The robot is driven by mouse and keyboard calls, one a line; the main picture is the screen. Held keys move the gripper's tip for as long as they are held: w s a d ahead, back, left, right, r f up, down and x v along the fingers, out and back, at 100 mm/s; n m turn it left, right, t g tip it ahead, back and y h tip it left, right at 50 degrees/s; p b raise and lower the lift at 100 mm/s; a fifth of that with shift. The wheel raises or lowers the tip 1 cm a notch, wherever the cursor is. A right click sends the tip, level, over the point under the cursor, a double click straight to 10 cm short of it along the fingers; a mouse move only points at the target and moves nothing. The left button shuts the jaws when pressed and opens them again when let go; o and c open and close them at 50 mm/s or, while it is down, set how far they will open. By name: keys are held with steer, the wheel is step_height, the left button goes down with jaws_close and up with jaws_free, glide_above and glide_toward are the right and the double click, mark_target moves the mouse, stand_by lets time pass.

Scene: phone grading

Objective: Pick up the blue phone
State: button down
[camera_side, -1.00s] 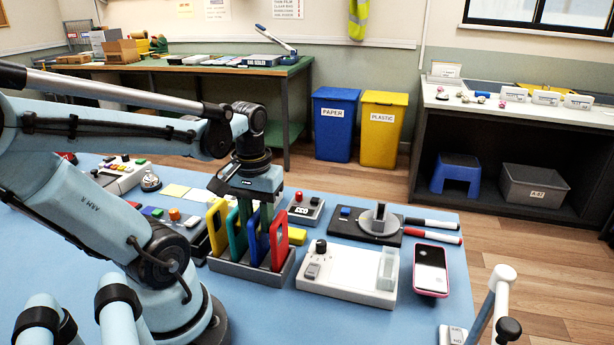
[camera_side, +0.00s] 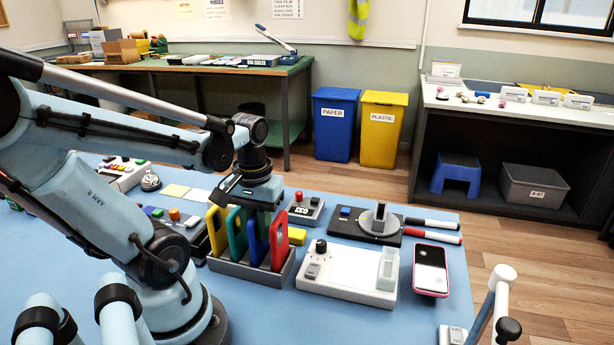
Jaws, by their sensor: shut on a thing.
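The blue phone (camera_side: 256,246) stands upright in a grey slotted rack (camera_side: 238,272), between a green phone (camera_side: 237,236) and a red phone (camera_side: 279,246). A yellow phone (camera_side: 217,230) stands at the rack's left end. My gripper (camera_side: 257,212) points down from above and is shut on the blue phone near its top edge. The fingertips are partly hidden by the phones. The blue phone's lower part is still down in the rack.
A white device (camera_side: 345,278) lies right of the rack, with a pink-edged phone (camera_side: 431,269) beyond it. A black board with a grey dial (camera_side: 379,220) and a red-button box (camera_side: 305,208) stand behind. A yellow block (camera_side: 297,236) sits close behind the red phone.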

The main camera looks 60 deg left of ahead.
steer(key=shift+r, duration=2.25)
